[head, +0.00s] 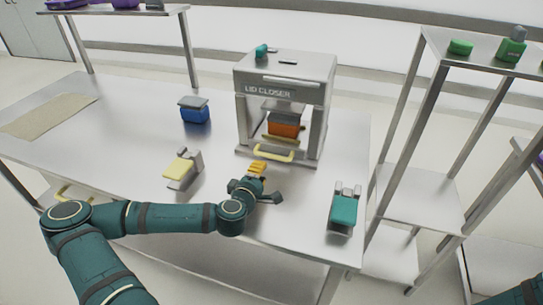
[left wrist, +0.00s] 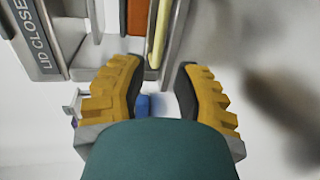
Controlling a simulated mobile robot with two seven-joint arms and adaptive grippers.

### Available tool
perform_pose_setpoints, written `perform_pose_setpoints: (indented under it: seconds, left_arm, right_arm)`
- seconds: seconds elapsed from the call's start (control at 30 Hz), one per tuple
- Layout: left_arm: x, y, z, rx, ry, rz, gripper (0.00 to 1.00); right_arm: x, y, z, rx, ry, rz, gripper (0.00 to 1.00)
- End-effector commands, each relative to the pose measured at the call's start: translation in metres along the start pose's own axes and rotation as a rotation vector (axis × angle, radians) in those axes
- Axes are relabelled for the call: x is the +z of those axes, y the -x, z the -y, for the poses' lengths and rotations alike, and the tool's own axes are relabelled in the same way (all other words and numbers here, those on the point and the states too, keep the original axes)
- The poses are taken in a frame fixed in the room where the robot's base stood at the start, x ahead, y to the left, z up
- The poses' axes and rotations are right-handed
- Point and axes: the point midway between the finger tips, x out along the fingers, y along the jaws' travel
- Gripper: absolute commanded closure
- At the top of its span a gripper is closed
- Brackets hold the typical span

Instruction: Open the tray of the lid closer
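The lid closer (head: 285,88) is a grey machine at the back of the table. An orange bin (head: 284,129) sits inside it. The yellow tray handle (head: 274,156) is at its front base; it also shows in the left wrist view (left wrist: 159,38). My left gripper (head: 258,166), with yellow fingers, is just in front of the handle. In the left wrist view the fingers (left wrist: 161,68) are spread apart, with the handle's near end by the gap between their tips. Contact with the handle cannot be told. My right gripper is out of view.
A blue bin with a grey lid (head: 195,110) stands left of the machine. A holder with a yellow item (head: 182,168) and one with a teal item (head: 344,210) flank my left gripper. A shelf (head: 470,48) stands at the right. The table's left part is mostly clear.

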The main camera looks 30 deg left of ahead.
Motion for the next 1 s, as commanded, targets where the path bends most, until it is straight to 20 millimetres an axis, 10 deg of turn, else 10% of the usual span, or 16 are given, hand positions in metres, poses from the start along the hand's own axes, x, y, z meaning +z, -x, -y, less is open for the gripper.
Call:
perform_pose_setpoints:
  seconds: [0.5,1.0]
  left_arm:
    - [0.001,-0.094,0.001,0.001,0.000,0.001,0.71]
    - [0.001,-0.108,0.000,0.001,0.000,0.001,0.71]
  right_arm:
    - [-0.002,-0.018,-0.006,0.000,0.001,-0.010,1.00]
    - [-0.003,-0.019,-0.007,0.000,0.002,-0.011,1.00]
